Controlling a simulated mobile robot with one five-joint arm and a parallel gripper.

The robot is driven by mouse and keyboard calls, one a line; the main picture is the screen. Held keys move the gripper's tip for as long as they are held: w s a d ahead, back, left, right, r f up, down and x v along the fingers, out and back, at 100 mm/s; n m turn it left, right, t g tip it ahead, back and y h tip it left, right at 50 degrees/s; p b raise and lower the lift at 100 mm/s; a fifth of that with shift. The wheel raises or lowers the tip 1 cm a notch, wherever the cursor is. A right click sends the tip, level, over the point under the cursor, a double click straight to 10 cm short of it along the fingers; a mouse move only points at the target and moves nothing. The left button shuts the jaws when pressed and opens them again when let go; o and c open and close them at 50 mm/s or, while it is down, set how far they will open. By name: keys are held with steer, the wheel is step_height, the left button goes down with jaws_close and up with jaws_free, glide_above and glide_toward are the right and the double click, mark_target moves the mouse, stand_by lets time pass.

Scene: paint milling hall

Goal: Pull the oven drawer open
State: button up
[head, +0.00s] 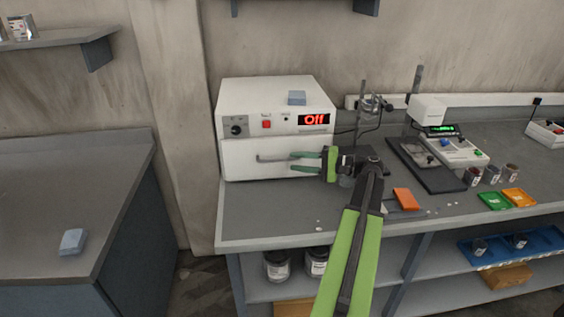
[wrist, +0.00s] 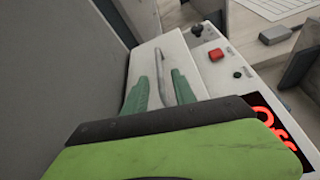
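The white oven (head: 265,92) stands on the bench against the wall, with its display reading "Off". Its drawer front (head: 240,168) is the lower panel and looks shut. A thin bar handle (head: 268,159) runs across this panel; its right part is partly hidden by my gripper. My gripper (head: 291,161) is open at the handle, with its green fingers pointing left. In the wrist view, the handle (wrist: 159,65) runs between the two spread fingers of my gripper (wrist: 160,76). I cannot tell whether either finger touches it.
A blue block (head: 297,98) lies on the oven. A lab stand (head: 361,120) is just right of the oven, close to my arm. An orange block (head: 406,199) and other small items lie on the bench (head: 265,222). The bench in front of the drawer is mostly clear.

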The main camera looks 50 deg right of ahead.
mark_target(281, 160)
steer(key=x, duration=0.6)
jaws_close()
steer(key=shift+d, duration=0.1)
stand_by(1.2)
